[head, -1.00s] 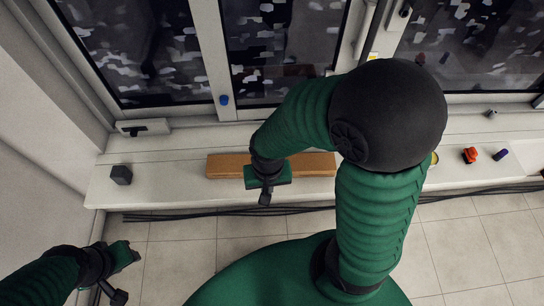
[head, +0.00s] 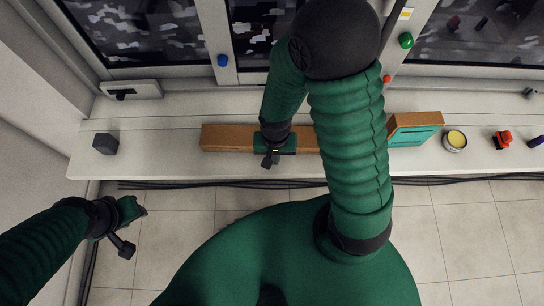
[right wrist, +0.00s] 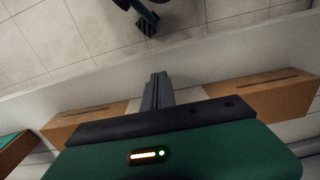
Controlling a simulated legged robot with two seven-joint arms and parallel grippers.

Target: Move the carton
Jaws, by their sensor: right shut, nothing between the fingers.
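A long brown carton (head: 226,137) lies on the white sill, left of centre in the head view. In the right wrist view brown faces with dark slots show on both sides, the right one (right wrist: 268,97) nearer the edge. My right gripper (head: 270,161) is shut and empty over the carton's front side; its closed fingers (right wrist: 157,90) show in the wrist view. I cannot tell if it touches. My left gripper (head: 133,212) hangs at lower left, away from the sill; its fingers are unclear.
A brown box with a teal face (head: 414,137), a yellow-topped tin (head: 455,140) and a red item (head: 502,139) stand right on the sill. A dark cube (head: 105,144) is at left. Windows stand behind; cables (head: 460,180) run along the sill's foot.

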